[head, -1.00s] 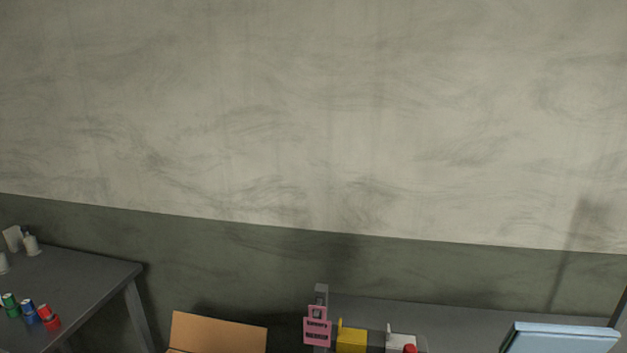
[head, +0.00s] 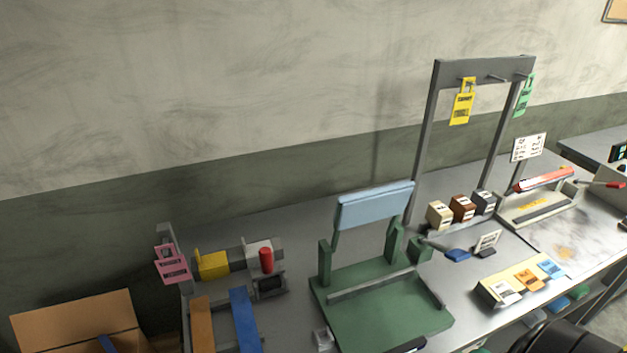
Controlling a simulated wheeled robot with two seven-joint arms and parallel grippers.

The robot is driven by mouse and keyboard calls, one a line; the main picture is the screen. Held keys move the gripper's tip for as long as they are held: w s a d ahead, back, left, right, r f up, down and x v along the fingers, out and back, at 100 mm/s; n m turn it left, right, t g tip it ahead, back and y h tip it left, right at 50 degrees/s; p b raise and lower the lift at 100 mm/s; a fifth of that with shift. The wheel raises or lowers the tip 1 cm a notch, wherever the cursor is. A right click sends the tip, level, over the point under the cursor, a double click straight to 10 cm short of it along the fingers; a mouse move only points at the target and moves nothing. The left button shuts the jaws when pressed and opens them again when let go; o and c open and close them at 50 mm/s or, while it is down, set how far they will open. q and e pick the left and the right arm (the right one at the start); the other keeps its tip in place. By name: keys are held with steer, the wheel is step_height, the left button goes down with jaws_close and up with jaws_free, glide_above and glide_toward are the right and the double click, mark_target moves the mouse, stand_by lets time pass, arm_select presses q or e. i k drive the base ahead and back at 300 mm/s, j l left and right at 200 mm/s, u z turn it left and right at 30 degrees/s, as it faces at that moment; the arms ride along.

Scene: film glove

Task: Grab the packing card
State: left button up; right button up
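Several hanging cards could be the packing card, but their print is too small to read surely. A pink card (head: 172,268) hangs on a short grey post at the left end of the workbench. A yellow card (head: 461,107) hangs from a hook on the tall grey rack (head: 428,135). A green card (head: 524,97) hangs at the rack's right end, turned nearly edge-on. Neither of my grippers shows in the head view.
A green fixture with a blue top pad (head: 375,206) stands mid-bench. Small boxes (head: 462,208) stand beneath the rack. A sealer-like device (head: 545,200) is at right. A tray of small cards (head: 525,282) lies near the front edge. An open cardboard box (head: 78,322) is at lower left.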

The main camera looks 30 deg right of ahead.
mark_target(484, 248)
steer(key=z, duration=2.15)
steer(key=i+l+u, duration=0.15)
steer(key=u, duration=0.35)
steer(key=i+l+u, duration=0.1)
steer(key=l+u, duration=0.2)
steer(key=u, duration=0.15)
steer(key=l+u, duration=0.25)
steer(key=u, duration=0.25)
steer(key=l+u, duration=0.3)
steer(key=u, duration=0.15)
steer(key=i, duration=0.05)
